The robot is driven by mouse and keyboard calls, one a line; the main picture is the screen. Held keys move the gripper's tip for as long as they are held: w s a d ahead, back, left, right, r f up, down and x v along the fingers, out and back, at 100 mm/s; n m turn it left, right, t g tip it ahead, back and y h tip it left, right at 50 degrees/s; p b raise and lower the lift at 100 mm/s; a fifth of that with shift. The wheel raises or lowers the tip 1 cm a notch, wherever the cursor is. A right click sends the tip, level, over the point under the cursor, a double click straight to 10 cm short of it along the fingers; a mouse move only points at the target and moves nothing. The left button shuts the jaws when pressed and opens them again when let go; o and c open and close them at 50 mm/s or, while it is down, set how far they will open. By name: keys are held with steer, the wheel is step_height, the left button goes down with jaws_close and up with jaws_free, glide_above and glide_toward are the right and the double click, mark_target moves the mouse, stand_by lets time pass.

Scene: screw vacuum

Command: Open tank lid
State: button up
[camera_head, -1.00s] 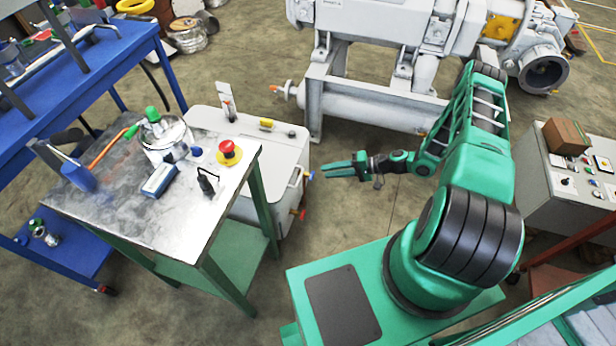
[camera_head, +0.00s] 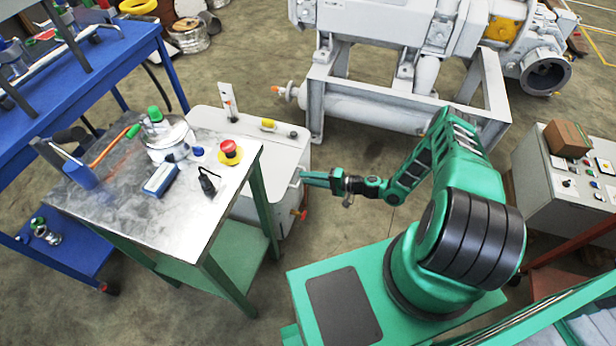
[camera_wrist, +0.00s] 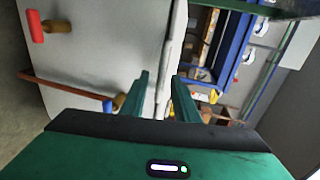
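The white tank (camera_head: 238,204) stands on the floor behind and right of the metal table. Its flat lid (camera_head: 285,134) lies level and looks closed, with a yellow part on top. My gripper (camera_head: 304,177) is at the tank's right side, below the lid's level. In the wrist view my gripper (camera_wrist: 160,98) is open, with a gap between two green fingers. The tank's white side (camera_wrist: 100,50) fills the left, and a pale upright edge (camera_wrist: 168,65) shows between the fingers. I cannot tell whether the fingers touch it.
A red-handled tap (camera_head: 300,214) sticks out low on the tank's right side; a tap also shows in the wrist view (camera_wrist: 48,26). The metal table (camera_head: 130,215) stands left, the large grey machine (camera_head: 365,110) behind. Floor between tank and my base is clear.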

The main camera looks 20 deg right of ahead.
steer(key=shift+x, duration=1.6)
